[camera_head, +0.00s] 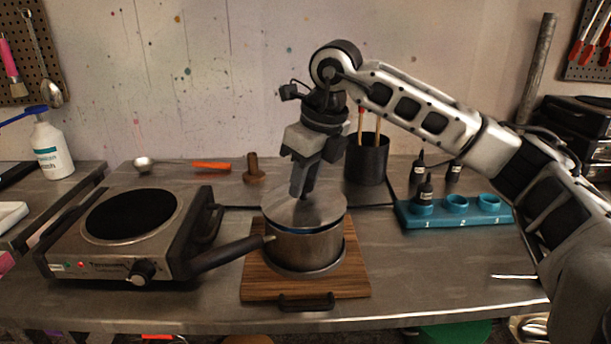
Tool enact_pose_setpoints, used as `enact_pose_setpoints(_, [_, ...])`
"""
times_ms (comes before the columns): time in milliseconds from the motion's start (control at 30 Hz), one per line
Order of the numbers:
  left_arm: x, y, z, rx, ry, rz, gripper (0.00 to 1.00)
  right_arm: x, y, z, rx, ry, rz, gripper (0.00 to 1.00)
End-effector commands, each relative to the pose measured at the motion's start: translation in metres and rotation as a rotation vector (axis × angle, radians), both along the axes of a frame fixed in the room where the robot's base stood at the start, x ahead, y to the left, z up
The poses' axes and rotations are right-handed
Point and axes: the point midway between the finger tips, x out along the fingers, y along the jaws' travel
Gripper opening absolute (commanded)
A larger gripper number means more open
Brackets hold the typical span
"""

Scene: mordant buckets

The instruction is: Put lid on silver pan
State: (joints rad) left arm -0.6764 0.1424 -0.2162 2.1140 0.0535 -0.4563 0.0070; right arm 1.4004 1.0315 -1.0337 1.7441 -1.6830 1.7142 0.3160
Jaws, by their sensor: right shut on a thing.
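The silver pan (305,251) stands on a wooden board (262,287) in the middle of the table, its dark handle (228,253) pointing left. The round metal lid (325,208) is over the pan's top and looks roughly level. A thin bluish band shows at the front between lid and pan; I cannot tell whether the lid rests fully on the rim. My right gripper (303,186) points down from above and is shut at the lid's middle. Its fingers hide the lid's knob. My left gripper is not in view.
A hot plate (130,268) with a black disc stands left of the pan. Behind are a wooden stamp-like piece (253,172) and a black pot (368,160) with sticks. A teal holder (440,222) with bottles is at right.

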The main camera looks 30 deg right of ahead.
Motion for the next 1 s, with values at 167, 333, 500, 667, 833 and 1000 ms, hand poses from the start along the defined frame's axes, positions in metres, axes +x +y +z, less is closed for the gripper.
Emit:
enact_pose_setpoints(167, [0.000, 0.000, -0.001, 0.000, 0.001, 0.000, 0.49, 0.000, 0.000, 0.000, 0.000, -0.002, 0.001, 0.03])
enact_pose_setpoints(333, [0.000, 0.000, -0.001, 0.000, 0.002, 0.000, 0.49, 0.000, 0.000, 0.000, 0.000, -0.002, 0.001, 0.03])
enact_pose_setpoints(500, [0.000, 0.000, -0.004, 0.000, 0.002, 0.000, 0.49, 0.000, 0.000, -0.003, 0.000, -0.002, 0.001, 0.03])
enact_pose_setpoints(667, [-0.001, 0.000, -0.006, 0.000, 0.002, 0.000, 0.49, 0.000, 0.000, -0.007, 0.000, -0.002, 0.001, 0.03])
enact_pose_setpoints(833, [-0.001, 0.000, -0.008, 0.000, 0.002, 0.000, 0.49, 0.000, 0.000, -0.010, 0.000, -0.002, 0.001, 0.03])
enact_pose_setpoints(1000, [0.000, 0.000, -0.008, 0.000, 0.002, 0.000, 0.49, 0.000, 0.000, -0.010, 0.000, -0.002, 0.001, 0.03])
